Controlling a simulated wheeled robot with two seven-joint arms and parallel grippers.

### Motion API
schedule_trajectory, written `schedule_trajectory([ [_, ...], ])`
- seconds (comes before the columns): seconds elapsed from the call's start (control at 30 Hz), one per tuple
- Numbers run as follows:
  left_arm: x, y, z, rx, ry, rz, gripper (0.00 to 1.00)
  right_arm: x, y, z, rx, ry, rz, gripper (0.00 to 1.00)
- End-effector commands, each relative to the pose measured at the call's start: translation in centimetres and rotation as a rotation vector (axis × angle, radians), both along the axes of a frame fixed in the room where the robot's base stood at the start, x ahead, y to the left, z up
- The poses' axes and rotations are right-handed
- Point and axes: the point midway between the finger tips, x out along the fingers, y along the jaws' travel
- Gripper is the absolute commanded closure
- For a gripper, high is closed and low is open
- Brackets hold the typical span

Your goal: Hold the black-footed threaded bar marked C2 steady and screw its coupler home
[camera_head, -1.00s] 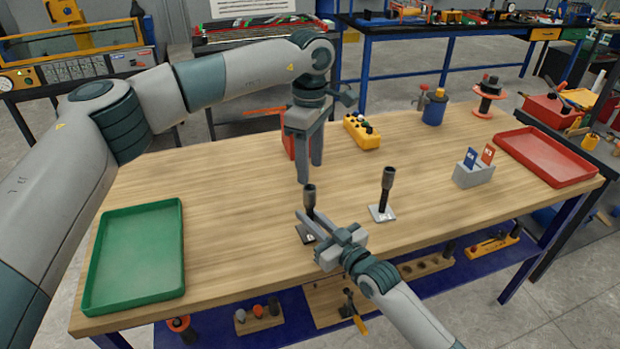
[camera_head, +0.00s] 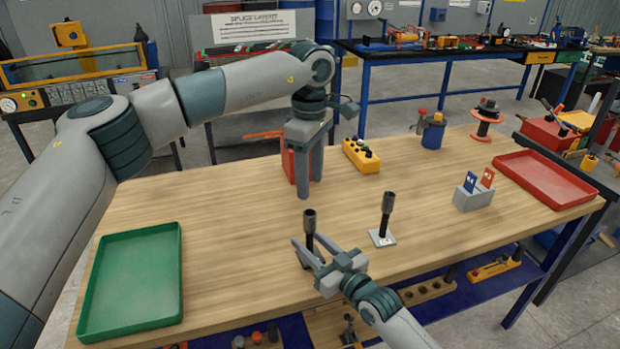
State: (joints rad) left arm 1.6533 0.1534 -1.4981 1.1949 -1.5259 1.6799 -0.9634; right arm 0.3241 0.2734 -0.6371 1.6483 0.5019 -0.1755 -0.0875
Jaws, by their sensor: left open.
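Two upright dark threaded bars with couplers on top stand near the table's front edge. The left bar (camera_head: 309,222) has its foot mostly hidden behind my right gripper; the right bar (camera_head: 387,212) stands on a pale foot plate. No C2 mark is readable. My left gripper (camera_head: 309,190) is open and empty, fingers pointing down, just above and behind the left bar's top in the picture. My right gripper (camera_head: 307,241) reaches in from the front, its fingers spread apart with the lower part of the left bar appearing between them. Contact cannot be made out.
A green tray (camera_head: 91,290) lies at left and a red tray (camera_head: 588,197) at right. A grey holder (camera_head: 474,199) with blue and orange tags, a yellow button box (camera_head: 361,156) and a blue pot (camera_head: 433,134) stand farther back. The front middle right is clear.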

Motion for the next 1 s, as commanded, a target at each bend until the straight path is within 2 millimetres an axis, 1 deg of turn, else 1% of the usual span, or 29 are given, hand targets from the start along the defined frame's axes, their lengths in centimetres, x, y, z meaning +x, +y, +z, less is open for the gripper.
schedule_trajectory([
  [0.17, 0.0, 0.0, -0.2, 0.0, 0.0, 0.0, 0.55, -0.5, -0.4, -0.1, -0.001, 0.001, -0.001, 0.63],
  [0.37, 0.0, 0.0, -0.6, 0.0, 0.0, 0.0, 0.55, -2.3, -1.7, -0.2, -0.001, 0.002, 0.0, 0.63],
  [0.47, 0.0, 0.0, -1.0, 0.0, 0.0, 0.0, 0.55, -3.6, -2.8, -0.3, -0.001, 0.001, -0.001, 0.63],
  [0.9, 0.0, 0.0, -2.7, 0.0, 0.0, 0.0, 0.55, -10.6, -8.2, -0.4, -0.003, 0.002, 0.0, 0.63],
  [1.0, 0.0, 0.0, -3.0, 0.0, 0.0, 0.0, 0.55, -11.8, -9.2, -0.3, -0.001, 0.002, 0.0, 0.63],
])
